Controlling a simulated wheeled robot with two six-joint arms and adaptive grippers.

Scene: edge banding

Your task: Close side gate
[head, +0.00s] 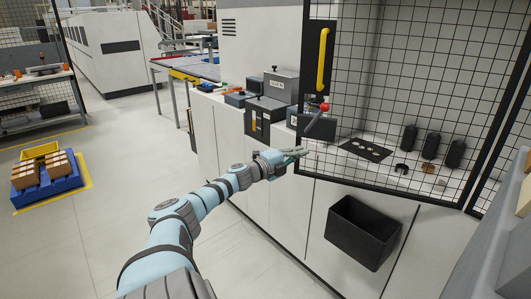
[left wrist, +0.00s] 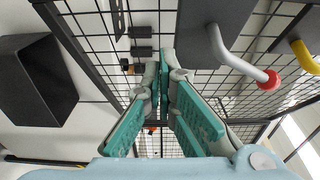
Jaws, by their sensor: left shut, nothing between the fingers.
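The side gate is a black-framed wire mesh panel (head: 401,188) at the right of the head view. It carries a yellow handle (head: 322,58) near its left edge and a grey lever with a red knob (head: 324,107) below. In the left wrist view the mesh (left wrist: 95,50) fills the background, with the red-knobbed lever (left wrist: 240,62) and yellow handle (left wrist: 305,57) at right. My left gripper (head: 303,151) is shut and empty, by the gate's lower left edge, below the lever. It also shows in the left wrist view (left wrist: 166,62). Contact with the gate cannot be told.
A black bin (head: 362,232) hangs on the white cabinet front below the gate. Dark boxes (head: 265,115) stand on the counter left of the gate. A blue pallet with cartons (head: 47,187) stands on the floor at left. Open floor lies between.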

